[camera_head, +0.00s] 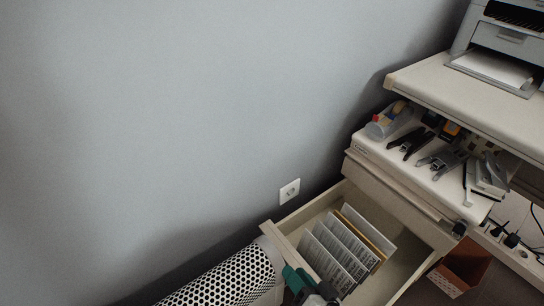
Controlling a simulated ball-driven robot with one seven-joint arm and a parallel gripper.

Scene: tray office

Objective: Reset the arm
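A dark green and black piece (305,287) shows at the bottom edge, in front of the open drawer. It appears to be part of my arm or gripper, cut off by the frame. I cannot make out two fingertips or whether anything is held.
The open drawer (279,238) holds several upright cards or envelopes (340,246). Above it, a shelf (372,149) carries a tape dispenser (383,124) and staplers (409,141). A printer (506,40) stands on the desktop (430,88). A perforated white cylinder (225,280) is left of the drawer.

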